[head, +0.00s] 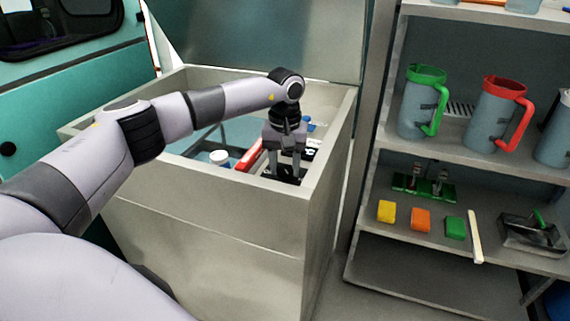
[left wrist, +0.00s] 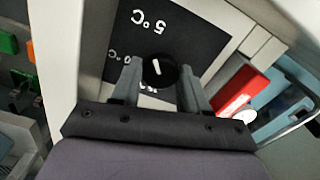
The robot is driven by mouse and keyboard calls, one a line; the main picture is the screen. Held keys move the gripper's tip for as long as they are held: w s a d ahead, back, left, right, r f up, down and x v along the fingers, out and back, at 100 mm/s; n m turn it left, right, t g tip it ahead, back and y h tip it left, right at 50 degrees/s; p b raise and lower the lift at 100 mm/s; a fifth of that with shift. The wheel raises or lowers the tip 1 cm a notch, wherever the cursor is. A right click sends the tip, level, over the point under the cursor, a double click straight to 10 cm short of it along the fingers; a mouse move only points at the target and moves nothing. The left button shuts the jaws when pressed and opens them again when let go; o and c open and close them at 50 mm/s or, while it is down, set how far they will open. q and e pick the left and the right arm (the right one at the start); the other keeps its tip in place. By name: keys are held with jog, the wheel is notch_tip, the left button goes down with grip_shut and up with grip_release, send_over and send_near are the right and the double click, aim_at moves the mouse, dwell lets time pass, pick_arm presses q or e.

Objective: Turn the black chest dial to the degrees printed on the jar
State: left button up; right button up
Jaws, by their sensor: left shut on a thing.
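The black chest dial (left wrist: 160,70) sits on a black panel (left wrist: 205,45) and has a white pointer mark. The mark lies nearly upright in the left wrist view, tilted slightly left. An upside-down "5°C" is printed above the dial; other labels left of and below it are partly hidden. My left gripper (left wrist: 160,82) is shut on the dial, one finger on each side. In the head view the left gripper (head: 286,168) points down at the chest's front right corner. A white-lidded jar (head: 219,157) appears inside the chest; no printed degrees are readable on it.
The chest (head: 200,215) stands open, its lid (head: 270,35) raised behind. A red object (head: 249,156) lies inside, left of the gripper. At right, a shelf unit (head: 400,225) holds a green-rimmed jug (head: 420,105), a red-rimmed jug (head: 494,115) and several small coloured blocks.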

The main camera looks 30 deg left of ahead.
aim_at(285, 169)
pick_arm(q)
jog(key=o, duration=1)
jog(key=shift+o, duration=0.2)
jog(key=shift+r, duration=0.1)
notch_tip(285, 169, up, 7)
jog(key=shift+r, duration=0.1)
